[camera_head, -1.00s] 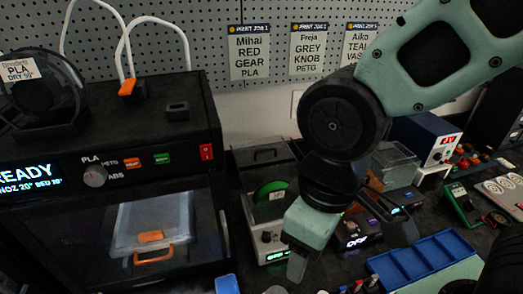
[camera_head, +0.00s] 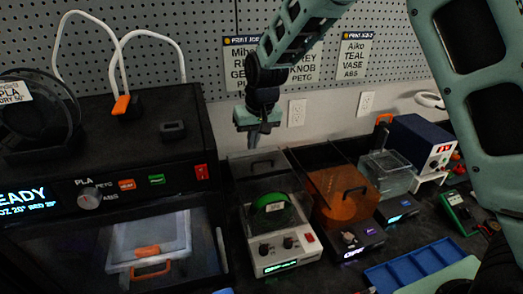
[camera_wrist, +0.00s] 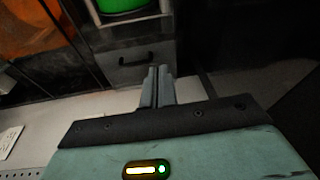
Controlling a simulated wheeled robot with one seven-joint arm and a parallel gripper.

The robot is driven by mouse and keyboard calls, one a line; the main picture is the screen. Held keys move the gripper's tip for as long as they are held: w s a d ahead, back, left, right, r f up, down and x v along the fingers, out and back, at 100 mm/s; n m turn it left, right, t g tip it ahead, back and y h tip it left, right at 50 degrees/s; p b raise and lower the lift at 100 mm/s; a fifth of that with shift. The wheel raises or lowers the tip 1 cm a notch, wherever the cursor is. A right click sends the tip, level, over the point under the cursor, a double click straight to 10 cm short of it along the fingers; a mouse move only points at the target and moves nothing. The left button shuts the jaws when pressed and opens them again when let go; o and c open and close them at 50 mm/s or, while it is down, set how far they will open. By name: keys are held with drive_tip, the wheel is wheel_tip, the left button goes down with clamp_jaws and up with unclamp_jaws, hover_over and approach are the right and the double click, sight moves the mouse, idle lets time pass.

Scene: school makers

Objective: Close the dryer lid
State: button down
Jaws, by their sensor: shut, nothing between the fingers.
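The dryer (camera_head: 290,262) is a white box with knobs and a lit green display, standing right of the large black printer. A green spool (camera_head: 271,204) shows inside it. Its clear lid (camera_head: 240,168) with a dark handle stands raised at the back; its exact angle is hard to tell. In the wrist view the lid panel (camera_wrist: 145,72) and handle show just beyond my fingers, with the green spool (camera_wrist: 122,5) at the top edge. My gripper (camera_head: 252,136) is shut and empty, above and behind the lid's back edge by the wall. Its fingers (camera_wrist: 157,85) look apart from the lid, though contact is unclear.
An orange-covered box (camera_head: 335,198) with its own handle stands close to the dryer's right. The black printer (camera_head: 110,150) stands close on the left. A pegboard wall (camera_head: 205,50) is behind. A blue tray (camera_head: 415,268) lies at the front right.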

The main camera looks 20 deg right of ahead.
drive_tip(key=m+t+h, duration=0.1)
hover_over(262, 167)
drive_tip(key=w, duration=0.1)
wheel_tip(262, 167, down, 2)
drive_tip(key=f, duration=0.1)
drive_tip(key=p+x, duration=0.4)
drive_tip(key=x, duration=0.4)
drive_tip(key=shift+w+f, duration=0.25)
drive_tip(key=shift+s+f+p, duration=0.1)
drive_tip(key=shift+f+p, duration=0.05)
drive_tip(key=shift+p, duration=0.3)
drive_tip(key=shift+s+r+p, duration=0.15)
drive_tip(key=shift+s+p, duration=0.2)
drive_tip(key=shift+s, duration=0.2)
drive_tip(key=shift+s+r+p, duration=0.15)
drive_tip(key=shift+s+p, duration=0.15)
drive_tip(key=shift+s, duration=0.3)
drive_tip(key=shift+s+p, duration=0.3)
drive_tip(key=shift+s, duration=0.3)
drive_tip(key=shift+f, duration=0.1)
drive_tip(key=shift+s+f, duration=0.1)
